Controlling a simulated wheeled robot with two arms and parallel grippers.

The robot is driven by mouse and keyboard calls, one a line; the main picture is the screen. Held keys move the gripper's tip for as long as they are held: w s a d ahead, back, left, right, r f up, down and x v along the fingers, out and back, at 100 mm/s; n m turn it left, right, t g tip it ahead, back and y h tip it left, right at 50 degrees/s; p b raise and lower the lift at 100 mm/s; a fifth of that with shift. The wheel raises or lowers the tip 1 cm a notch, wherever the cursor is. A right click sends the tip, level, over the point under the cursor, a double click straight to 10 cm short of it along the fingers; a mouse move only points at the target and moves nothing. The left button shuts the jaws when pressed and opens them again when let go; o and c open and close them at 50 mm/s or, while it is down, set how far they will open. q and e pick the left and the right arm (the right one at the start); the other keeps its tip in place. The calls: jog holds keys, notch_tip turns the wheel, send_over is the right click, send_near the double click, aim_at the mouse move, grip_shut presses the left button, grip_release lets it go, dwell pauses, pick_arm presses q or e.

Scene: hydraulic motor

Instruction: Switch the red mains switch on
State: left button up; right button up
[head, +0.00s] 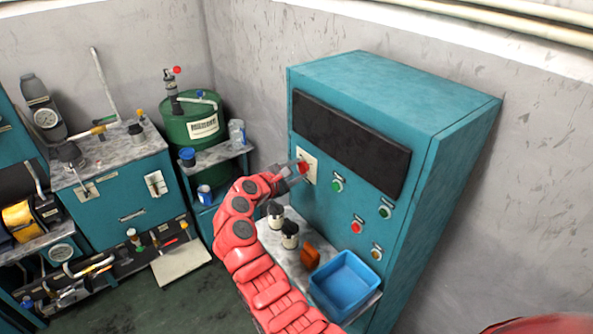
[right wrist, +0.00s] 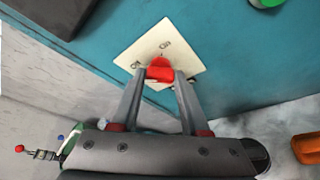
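The red mains switch (head: 303,167) is a small red knob on a cream plate (head: 309,158) on the front of the teal cabinet, left of its buttons. In the right wrist view the red knob (right wrist: 160,69) stands out from the tilted cream plate (right wrist: 181,48), which has small markings. My right gripper (head: 295,172) is at the plate. In the right wrist view its two grey fingers (right wrist: 160,78) lie on either side of the knob, with no clear gap, and seem shut on it. My left gripper is not in view.
The teal cabinet (head: 375,85) also bears a green button (head: 338,184), a red button (head: 357,227) and others. Below, a small shelf holds a blue bin (head: 345,283), an orange block (head: 310,256) and two dark-topped bottles. A green drum (head: 193,128) stands behind at left.

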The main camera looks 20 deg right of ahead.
grip_shut()
jog(key=shift+f+m+b, duration=0.25)
jog(key=shift+m+b, duration=0.05)
jog(key=shift+b, duration=0.5)
jog(key=shift+f+m+t+h+b, duration=0.15)
jog(key=shift+m+t+h+b, duration=0.6)
jog(key=shift+m+b, duration=3.55)
jog(key=shift+f+m+t+h+b, duration=0.2)
jog(key=shift+m+t+h+b, duration=0.65)
jog(key=shift+b, duration=6.5)
jog(key=shift+f+m+t+h+b, duration=0.25)
jog(key=shift+m+h+b, duration=0.75)
jog(key=shift+m+b, duration=3.5)
jog(key=n+b, duration=0.2)
jog(key=shift+r+n+b, duration=0.15)
jog(key=shift+n+b, duration=0.15)
jog(key=shift+n, duration=0.05)
jog(key=o, duration=0.8)
grip_release()
